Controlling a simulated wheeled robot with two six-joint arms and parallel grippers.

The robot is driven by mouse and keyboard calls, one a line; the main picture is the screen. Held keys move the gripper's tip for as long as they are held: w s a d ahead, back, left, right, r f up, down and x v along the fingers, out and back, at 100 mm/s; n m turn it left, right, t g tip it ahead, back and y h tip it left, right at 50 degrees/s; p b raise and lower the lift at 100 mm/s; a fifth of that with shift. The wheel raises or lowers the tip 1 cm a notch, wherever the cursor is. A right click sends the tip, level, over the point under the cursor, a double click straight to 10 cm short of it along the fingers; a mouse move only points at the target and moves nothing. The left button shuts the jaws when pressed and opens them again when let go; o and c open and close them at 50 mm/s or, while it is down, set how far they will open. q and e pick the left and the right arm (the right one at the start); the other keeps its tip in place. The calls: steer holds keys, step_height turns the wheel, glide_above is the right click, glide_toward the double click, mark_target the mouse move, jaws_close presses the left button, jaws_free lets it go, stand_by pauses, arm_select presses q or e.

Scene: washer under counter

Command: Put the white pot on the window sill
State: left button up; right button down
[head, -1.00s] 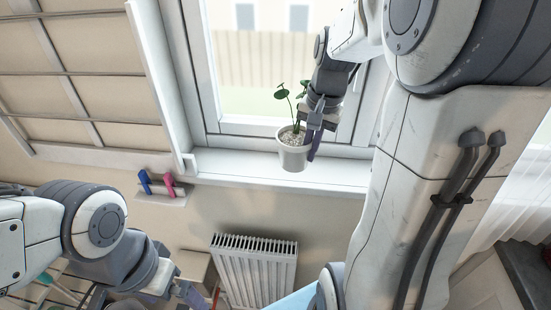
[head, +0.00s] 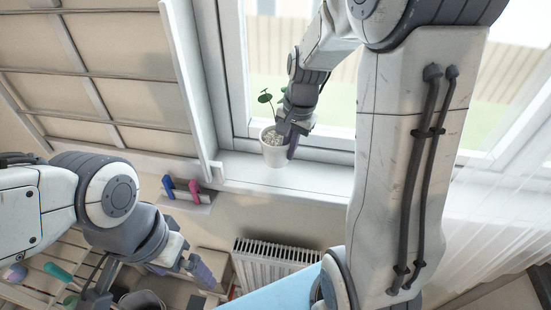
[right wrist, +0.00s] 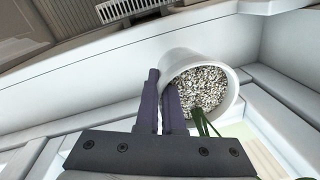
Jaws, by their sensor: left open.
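The white pot (head: 273,153), filled with pale gravel and holding a green plant (head: 265,97), is upright in front of the window. In the head view it overlaps the white window sill (head: 325,182); I cannot tell if its base touches the sill. My right gripper (head: 290,142) is shut on the pot's near-right rim. In the right wrist view its purple fingers (right wrist: 160,108) pinch the wall of the pot (right wrist: 218,60), one inside over the gravel. My left gripper (head: 185,268) is open and empty at lower left, below the sill and far from the pot.
A small wall ledge (head: 187,197) with a blue and a pink object is left below the sill. A radiator (head: 268,262) stands under the sill. A shelf (head: 40,270) with several items is at lower left, and a sheer curtain (head: 480,220) hangs at right. The sill around the pot is clear.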

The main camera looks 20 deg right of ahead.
mark_target(278, 165)
steer(key=shift+w+a+f, duration=0.3)
steer(key=shift+a, duration=0.2)
steer(key=shift+w+a+f, duration=0.25)
steer(key=shift+w+a, duration=0.05)
steer(key=shift+a, duration=0.15)
steer(key=shift+w+a+f+p, duration=0.1)
steer(key=shift+f+p, duration=0.1)
steer(key=shift+p, duration=0.1)
step_height(278, 165, down, 3)
steer(key=shift+f+p, duration=0.15)
steer(key=shift+p, duration=0.4)
steer(key=shift+f, duration=0.25)
steer(key=shift+f, duration=0.35)
steer(key=c, duration=1)
jaws_free()
steer(key=shift+c, duration=0.2)
